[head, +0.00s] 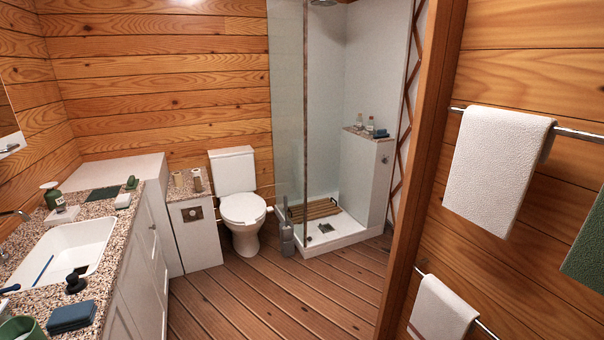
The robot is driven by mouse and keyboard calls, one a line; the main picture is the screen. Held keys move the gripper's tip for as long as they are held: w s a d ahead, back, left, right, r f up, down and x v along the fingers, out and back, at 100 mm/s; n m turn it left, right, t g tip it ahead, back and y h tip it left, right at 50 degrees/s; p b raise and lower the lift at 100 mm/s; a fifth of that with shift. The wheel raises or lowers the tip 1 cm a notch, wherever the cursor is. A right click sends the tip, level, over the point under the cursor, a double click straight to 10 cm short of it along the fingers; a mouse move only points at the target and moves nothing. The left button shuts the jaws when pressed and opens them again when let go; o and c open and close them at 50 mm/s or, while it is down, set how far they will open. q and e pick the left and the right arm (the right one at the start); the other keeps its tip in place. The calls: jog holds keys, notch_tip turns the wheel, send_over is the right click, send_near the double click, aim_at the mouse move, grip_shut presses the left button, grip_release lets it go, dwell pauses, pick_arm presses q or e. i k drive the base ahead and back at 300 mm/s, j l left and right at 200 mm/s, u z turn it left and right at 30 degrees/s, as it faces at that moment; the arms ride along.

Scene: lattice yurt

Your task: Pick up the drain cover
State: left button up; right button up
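A small dark square, which looks like the drain cover (326,228), lies flat in the white shower tray (345,240), near its front edge. It is far across the room and small in the head view, so its detail cannot be made out. A wooden slatted mat (315,209) lies behind it in the shower. Neither of my grippers is in view.
The wooden floor (260,290) is clear up to the shower. A counter with a sink (65,250) runs along the left. A toilet (243,208) and a grey brush holder (287,240) stand left of the shower. A wooden post (420,170) and towel wall are at right.

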aim_at(326, 228)
jog(key=i+j+u, duration=0.15)
jog(key=i, duration=0.9)
jog(key=i+u, duration=0.15)
jog(key=i, duration=0.85)
jog(key=i+l+u, duration=0.15)
jog(key=i, duration=0.9)
jog(key=i+l+u, duration=0.1)
jog(key=i+l, duration=0.2)
jog(key=i+l+u, duration=0.1)
jog(key=i+l, duration=0.15)
jog(key=l, duration=0.15)
jog(key=i+l+u, duration=0.1)
jog(key=i+l, duration=0.15)
jog(key=l, duration=0.15)
jog(key=i+l+u, duration=0.1)
jog(key=i+l, duration=0.15)
jog(key=l, duration=0.15)
jog(key=i+l+u, duration=0.1)
jog(key=l, duration=0.35)
jog(key=i+l, duration=0.2)
jog(key=l, duration=0.2)
